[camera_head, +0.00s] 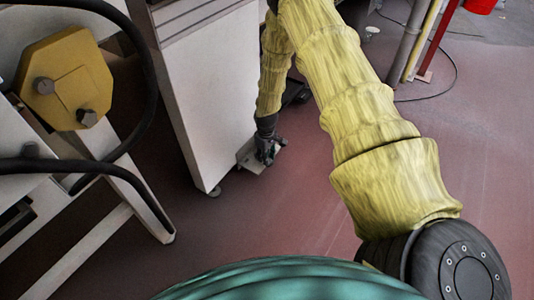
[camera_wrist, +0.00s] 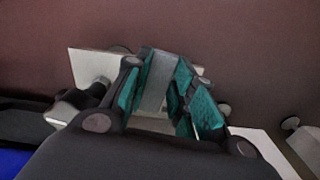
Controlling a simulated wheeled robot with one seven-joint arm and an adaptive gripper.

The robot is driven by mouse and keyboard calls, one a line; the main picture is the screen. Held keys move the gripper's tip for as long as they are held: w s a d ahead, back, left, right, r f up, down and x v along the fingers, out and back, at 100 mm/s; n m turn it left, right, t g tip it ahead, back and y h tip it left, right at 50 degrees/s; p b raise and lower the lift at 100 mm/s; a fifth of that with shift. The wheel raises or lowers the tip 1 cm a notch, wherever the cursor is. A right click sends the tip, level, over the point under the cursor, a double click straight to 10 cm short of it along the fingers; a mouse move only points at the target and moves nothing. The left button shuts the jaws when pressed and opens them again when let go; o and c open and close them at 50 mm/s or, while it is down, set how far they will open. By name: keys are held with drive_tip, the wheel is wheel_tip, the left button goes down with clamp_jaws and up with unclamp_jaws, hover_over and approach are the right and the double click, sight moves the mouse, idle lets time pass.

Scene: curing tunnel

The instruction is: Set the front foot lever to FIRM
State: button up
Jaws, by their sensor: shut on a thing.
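The front foot lever (camera_wrist: 158,80) shows in the wrist view as a grey flat bar between the teal finger pads. My gripper (camera_wrist: 160,95) is shut on it, one pad on each side. A pale plate (camera_wrist: 90,62) lies behind and below the fingers. In the head view my gripper (camera_head: 268,148) is low by the floor, at the bottom corner of the white cabinet (camera_head: 213,100), over the small pale plate (camera_head: 250,156). The lever is hidden by my gripper there. No FIRM mark can be read in either view.
A caster (camera_head: 215,191) stands under the cabinet's near corner. At the left are a white frame (camera_head: 95,240), a yellow block (camera_head: 65,78) and black hoses (camera_head: 85,168). A red post (camera_head: 440,40) stands at the back right. The reddish floor (camera_head: 300,200) is clear in front.

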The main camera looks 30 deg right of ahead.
drive_tip(key=m+p, duration=0.1)
drive_tip(key=a+m+p, duration=0.1)
drive_tip(key=m+p, duration=0.2)
drive_tip(key=shift+s+a+r+p, duration=0.1)
drive_tip(key=shift+a+r+p, duration=0.15)
drive_tip(key=shift+a+p, duration=0.15)
drive_tip(key=m+p, duration=0.1)
drive_tip(key=m, duration=0.1)
drive_tip(key=a+m+p, duration=0.1)
drive_tip(key=m, duration=0.1)
drive_tip(key=shift+w+a+p, duration=0.1)
drive_tip(key=shift+w+p, duration=0.1)
drive_tip(key=shift+p, duration=0.15)
drive_tip(key=m+p, duration=0.1)
drive_tip(key=m, duration=0.1)
drive_tip(key=w+a+m+p, duration=0.1)
drive_tip(key=m, duration=0.1)
drive_tip(key=shift+a+f, duration=0.15)
drive_tip(key=shift+a, duration=0.05)
drive_tip(key=shift+w+a+m+p, duration=0.2)
drive_tip(key=shift+w+m, duration=0.15)
drive_tip(key=shift+m, duration=0.75)
drive_tip(key=shift+w+a+m+p, duration=0.2)
drive_tip(key=shift+w+m, duration=0.1)
drive_tip(key=shift+m, duration=0.8)
drive_tip(key=shift+w+f, duration=0.1)
drive_tip(key=o, duration=1)
wheel_tip(320, 180, up, 12)
